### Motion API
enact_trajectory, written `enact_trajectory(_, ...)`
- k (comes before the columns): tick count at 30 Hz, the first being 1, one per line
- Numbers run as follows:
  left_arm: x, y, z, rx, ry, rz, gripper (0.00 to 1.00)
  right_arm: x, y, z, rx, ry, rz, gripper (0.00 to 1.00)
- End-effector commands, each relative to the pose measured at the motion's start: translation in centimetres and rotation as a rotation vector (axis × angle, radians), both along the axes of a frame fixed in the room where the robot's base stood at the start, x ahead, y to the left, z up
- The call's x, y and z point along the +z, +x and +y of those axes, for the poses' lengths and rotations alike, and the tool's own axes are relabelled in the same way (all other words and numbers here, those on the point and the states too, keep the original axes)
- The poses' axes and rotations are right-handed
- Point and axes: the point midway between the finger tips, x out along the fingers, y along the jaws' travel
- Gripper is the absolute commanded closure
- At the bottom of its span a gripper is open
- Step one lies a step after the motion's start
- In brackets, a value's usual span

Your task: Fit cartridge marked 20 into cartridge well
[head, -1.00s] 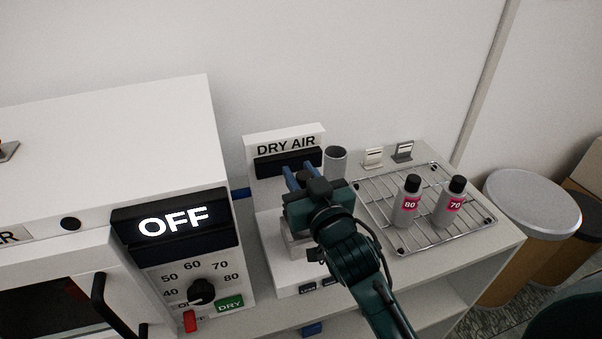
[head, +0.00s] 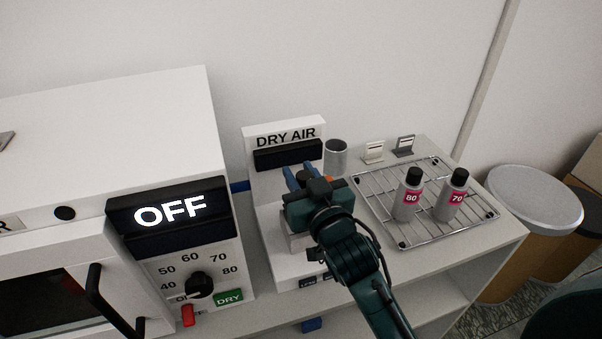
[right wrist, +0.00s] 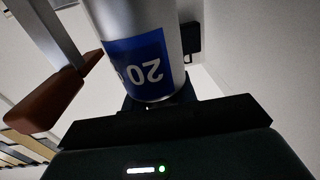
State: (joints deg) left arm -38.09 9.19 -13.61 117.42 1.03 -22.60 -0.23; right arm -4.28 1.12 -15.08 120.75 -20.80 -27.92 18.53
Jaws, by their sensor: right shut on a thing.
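The cartridge marked 20 (right wrist: 140,18) is a grey cylinder with a blue label. In the right wrist view its number reads upside down, and one brown fingertip shows at its left. My right gripper (head: 299,174) is shut on it in front of the DRY AIR unit (head: 262,190). In the head view the gripper hides most or all of the cartridge. A grey upright cylinder (head: 336,160) stands at the unit's right side. I cannot tell which part is the cartridge well, or whether the cartridge touches the unit. My left gripper is not in view.
A wire rack (head: 430,239) at the right holds bottles marked 80 (head: 407,203) and 70 (head: 452,203). Two small card holders (head: 374,151) stand behind it. A large white oven (head: 130,110) reading OFF is close on the left.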

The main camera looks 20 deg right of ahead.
Motion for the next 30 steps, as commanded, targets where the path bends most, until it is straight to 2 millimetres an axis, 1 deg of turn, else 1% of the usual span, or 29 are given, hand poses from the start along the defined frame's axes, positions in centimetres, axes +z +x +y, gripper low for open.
enact_trajectory(15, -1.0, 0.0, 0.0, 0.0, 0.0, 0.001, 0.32, -1.3, 0.0, 0.0, 0.0, 0.0, -0.001, 1.0)
enact_trajectory(16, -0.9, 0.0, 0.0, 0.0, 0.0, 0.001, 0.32, -1.2, 0.0, 0.0, 0.0, 0.0, -0.001, 0.7)
enact_trajectory(24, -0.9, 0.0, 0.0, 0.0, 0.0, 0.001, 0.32, -1.4, 0.0, 0.0, 0.0, 0.001, 0.003, 0.48)
enact_trajectory(30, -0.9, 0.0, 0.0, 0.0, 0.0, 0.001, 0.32, -1.6, 0.0, 0.0, 0.0, 0.001, 0.009, 0.47)
